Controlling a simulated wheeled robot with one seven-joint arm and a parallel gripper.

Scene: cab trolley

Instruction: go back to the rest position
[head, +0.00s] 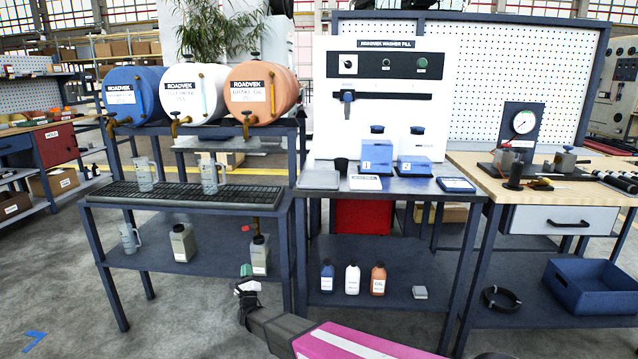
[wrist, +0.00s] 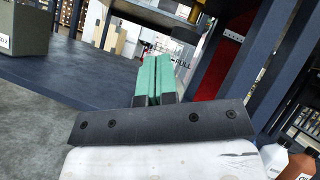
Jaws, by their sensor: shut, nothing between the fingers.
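My gripper (head: 246,270) is low in front of the trolley with the three barrels, near the front edge of its lower shelf. In the wrist view its two green fingers (wrist: 153,80) lie side by side, shut with nothing between them. In the head view the green fingertips show in front of a grey-green jug on the lower shelf (head: 160,262). I cannot tell from the head view whether the fingers touch the jug. My pink arm link reaches in from the bottom of the head view.
Jugs (head: 182,243) stand on the lower shelf. Small bottles (head: 352,279) stand on the middle bench's lower shelf; bottles also show at the wrist view's right edge (wrist: 300,162). A blue bin (head: 590,290) is at right.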

